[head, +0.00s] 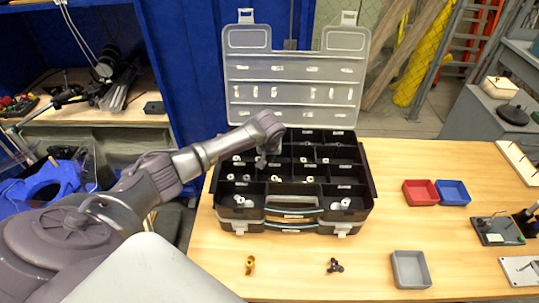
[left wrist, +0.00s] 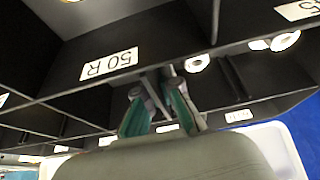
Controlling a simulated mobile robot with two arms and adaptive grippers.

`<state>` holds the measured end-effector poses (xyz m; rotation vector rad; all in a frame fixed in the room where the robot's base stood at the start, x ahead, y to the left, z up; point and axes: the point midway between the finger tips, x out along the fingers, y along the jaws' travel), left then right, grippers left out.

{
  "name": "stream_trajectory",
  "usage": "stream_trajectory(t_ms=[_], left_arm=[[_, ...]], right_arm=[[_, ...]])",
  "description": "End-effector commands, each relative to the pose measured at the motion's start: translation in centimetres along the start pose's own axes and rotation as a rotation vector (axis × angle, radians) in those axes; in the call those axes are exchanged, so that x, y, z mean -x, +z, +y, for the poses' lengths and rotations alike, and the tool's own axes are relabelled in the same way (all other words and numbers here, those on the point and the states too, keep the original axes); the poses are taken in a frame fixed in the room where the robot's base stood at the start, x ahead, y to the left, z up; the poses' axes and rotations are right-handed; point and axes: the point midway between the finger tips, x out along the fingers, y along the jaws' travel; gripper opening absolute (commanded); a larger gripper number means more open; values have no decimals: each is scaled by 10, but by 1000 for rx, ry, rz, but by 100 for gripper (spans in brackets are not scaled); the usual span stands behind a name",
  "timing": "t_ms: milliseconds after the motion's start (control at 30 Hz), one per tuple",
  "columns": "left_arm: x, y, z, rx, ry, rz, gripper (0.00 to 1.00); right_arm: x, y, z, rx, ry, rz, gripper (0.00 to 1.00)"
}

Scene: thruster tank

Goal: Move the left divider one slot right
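A black organizer case (head: 222,208) stands open on the table, its inside split by dark walls and dividers into compartments with white labels. My left gripper (head: 262,160) points down into the case, left of its middle, in the head view. In the left wrist view the fingers of my left gripper (left wrist: 155,100), with teal pads, stand apart beside a thin dark divider (left wrist: 165,72). The divider's edge runs in toward the gap between them. Contact with it is not clear. The slots are partly hidden by my gripper. My right gripper is not in view.
The case's clear lid (head: 290,72) stands raised behind it. A red bin (head: 420,193), a blue bin (head: 453,192) and a grey bin (head: 410,270) sit to the right. A brass part (head: 250,265) and a dark part (head: 334,266) lie in front. White pieces lie in some compartments.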

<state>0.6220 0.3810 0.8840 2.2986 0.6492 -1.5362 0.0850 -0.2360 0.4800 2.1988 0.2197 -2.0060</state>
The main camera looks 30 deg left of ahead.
Motion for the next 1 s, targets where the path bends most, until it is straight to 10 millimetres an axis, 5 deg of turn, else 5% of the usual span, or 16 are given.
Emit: stream_trajectory(t_ms=[267, 500, 833, 1000], left_arm=[[-2, 1, 0, 0, 0, -1, 0], [-2, 1, 0, 0, 0, -1, 35], [2, 1, 0, 0, 1, 0, 35], [24, 0, 0, -2, 2, 1, 35]], right_arm=[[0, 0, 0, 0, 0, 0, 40], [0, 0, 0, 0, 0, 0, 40], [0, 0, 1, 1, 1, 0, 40], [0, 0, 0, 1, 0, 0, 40]])
